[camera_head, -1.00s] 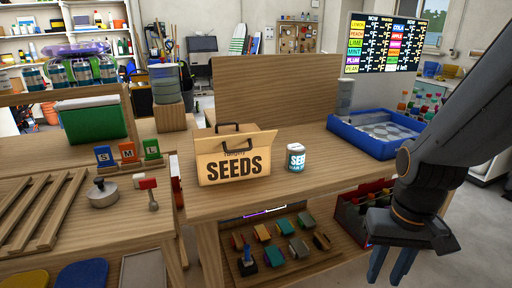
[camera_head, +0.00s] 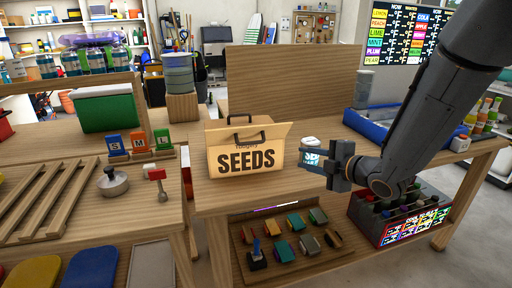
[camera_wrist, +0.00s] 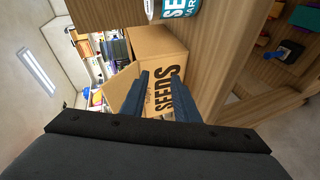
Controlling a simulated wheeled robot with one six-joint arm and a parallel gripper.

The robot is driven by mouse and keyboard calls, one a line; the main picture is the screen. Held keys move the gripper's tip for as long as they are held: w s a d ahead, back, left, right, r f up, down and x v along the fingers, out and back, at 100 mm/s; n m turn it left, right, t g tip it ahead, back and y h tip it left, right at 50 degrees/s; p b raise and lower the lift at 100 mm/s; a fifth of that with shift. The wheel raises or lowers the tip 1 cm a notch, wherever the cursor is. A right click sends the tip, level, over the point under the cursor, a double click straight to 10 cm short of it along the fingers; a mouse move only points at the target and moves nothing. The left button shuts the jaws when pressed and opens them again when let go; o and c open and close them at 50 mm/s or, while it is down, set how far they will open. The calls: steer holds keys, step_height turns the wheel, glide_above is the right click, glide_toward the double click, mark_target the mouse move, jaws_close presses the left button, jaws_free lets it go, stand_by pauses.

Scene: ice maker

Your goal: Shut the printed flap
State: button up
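A tan cardboard box (camera_head: 240,160) printed "SEEDS" stands on the wooden bench, with black handles on top. In the wrist view the box (camera_wrist: 155,42) lies beyond my fingers, and the flap (camera_wrist: 122,84) shows near the left finger. My gripper (camera_head: 304,156) is right of the box, at about the height of its front face. Its two fingers (camera_wrist: 160,78) are apart with nothing between them. I cannot tell whether a finger touches the flap.
A small labelled can (camera_head: 310,143) stands right of the box, partly hidden behind my gripper. It also shows in the wrist view (camera_wrist: 180,8). A blue tray (camera_head: 365,128) is further right. A wooden board (camera_head: 290,80) rises behind. A shelf with coloured blocks (camera_head: 285,270) is below.

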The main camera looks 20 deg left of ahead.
mark_target(252, 144)
steer(key=s+a+r+n+g+y, duration=0.4)
steer(key=s+a+n+y, duration=0.2)
steer(key=a+n+y, duration=0.15)
steer(key=shift+n+h, duration=0.25)
steer(key=shift+n, duration=0.2)
steer(key=p+x, duration=0.1)
steer(key=x, duration=0.6)
steer(key=shift+w+a+f, duration=0.1)
steer(key=shift+a, duration=0.3)
jaws_close()
stand_by(0.3)
